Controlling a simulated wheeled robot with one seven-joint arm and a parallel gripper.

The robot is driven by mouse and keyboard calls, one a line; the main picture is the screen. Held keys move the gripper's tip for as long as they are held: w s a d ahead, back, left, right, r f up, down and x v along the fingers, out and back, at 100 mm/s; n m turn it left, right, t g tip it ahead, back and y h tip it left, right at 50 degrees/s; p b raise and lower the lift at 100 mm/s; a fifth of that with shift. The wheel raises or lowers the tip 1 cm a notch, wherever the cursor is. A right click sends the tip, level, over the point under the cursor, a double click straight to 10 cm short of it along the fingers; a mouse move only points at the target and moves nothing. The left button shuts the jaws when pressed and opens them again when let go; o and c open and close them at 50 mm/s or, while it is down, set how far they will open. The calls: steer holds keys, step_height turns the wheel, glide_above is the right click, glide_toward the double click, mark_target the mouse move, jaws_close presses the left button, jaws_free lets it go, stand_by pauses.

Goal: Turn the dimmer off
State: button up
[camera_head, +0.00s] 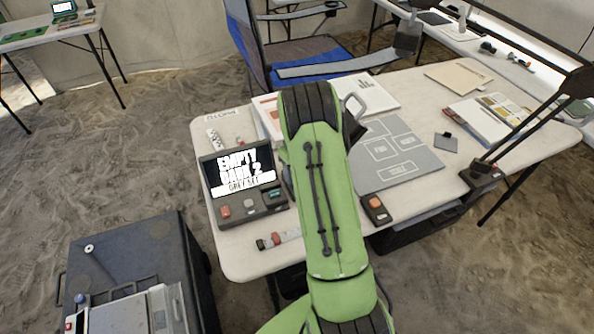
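A small dark box with an orange knob or button (376,209) lies at the front edge of the white table (290,250), just right of my green arm. It looks like the dimmer, but the picture is too small to tell its setting. A black desk lamp (520,120) stands at the table's right end, with a small orange-red mark on its base. My green arm reaches forward over the middle of the table and covers part of it.
A console with a lit screen (238,172) and coloured buttons stands on the table's left part. A grey mat (385,150) with labelled fields lies right of my arm, with folders and papers behind. A blue folding chair (300,55) stands behind. A dark case (135,265) stands front left.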

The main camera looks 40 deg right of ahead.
step_height(320, 180, up, 16)
steer(key=p, duration=0.3)
steer(key=shift+f+p, duration=0.15)
steer(key=shift+p, duration=0.2)
